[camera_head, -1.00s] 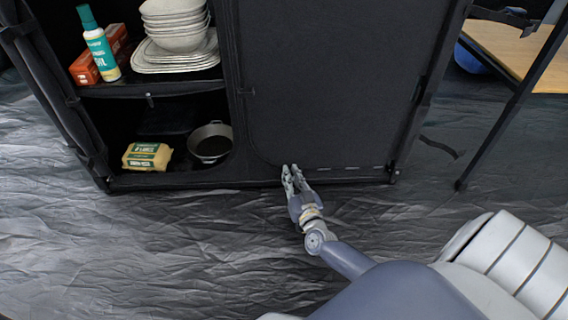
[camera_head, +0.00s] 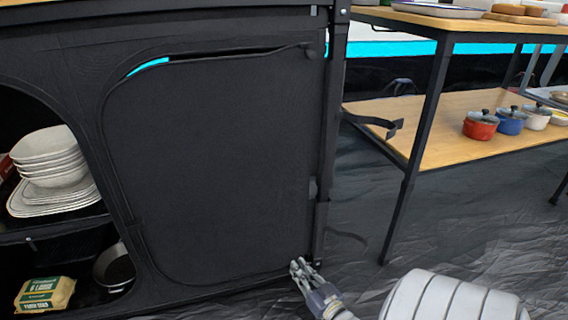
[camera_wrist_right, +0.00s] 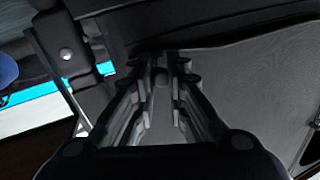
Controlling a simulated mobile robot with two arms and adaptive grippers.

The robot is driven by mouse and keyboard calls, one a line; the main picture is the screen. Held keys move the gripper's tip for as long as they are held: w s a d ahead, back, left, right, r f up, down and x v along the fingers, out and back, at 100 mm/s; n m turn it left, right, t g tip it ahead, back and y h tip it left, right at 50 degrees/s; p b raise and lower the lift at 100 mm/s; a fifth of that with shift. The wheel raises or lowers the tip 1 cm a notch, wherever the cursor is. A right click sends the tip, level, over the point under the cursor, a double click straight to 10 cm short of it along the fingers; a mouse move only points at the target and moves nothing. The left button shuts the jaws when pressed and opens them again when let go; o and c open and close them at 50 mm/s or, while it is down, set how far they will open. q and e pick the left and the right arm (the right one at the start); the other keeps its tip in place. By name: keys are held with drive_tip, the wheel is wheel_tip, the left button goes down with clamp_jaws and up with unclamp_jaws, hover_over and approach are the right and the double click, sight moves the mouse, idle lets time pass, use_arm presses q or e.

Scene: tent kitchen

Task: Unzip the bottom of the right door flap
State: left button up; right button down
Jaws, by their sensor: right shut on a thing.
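The right door flap (camera_head: 215,170) is a dark fabric panel with rounded corners on the black cabinet. A gap with bright cyan showing runs along its top edge. My right gripper (camera_head: 300,266) is at the flap's bottom right corner, beside the cabinet's right post. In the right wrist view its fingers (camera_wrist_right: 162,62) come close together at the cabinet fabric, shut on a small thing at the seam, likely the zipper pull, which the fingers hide. Dark grey fabric (camera_wrist_right: 245,85) fills the right of that view. I cannot tell whether the bottom seam is parted. My left gripper is out of view.
The cabinet's open left side holds stacked bowls (camera_head: 48,155), a yellow package (camera_head: 45,295) and a dark pan (camera_head: 114,268). A wooden table shelf (camera_head: 440,130) with several pots stands at the right, its dark leg near the cabinet. Crumpled grey floor lies between.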

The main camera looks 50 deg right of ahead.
drive_tip(key=shift+s+d, duration=0.45)
drive_tip(key=shift+d, duration=0.15)
drive_tip(key=c, duration=1.5)
unclamp_jaws()
drive_tip(key=shift+d, duration=0.1)
drive_tip(key=shift+c, duration=0.2)
drive_tip(key=shift+s, duration=0.25)
drive_tip(key=v, duration=1.1)
drive_tip(key=shift+s+a, duration=0.25)
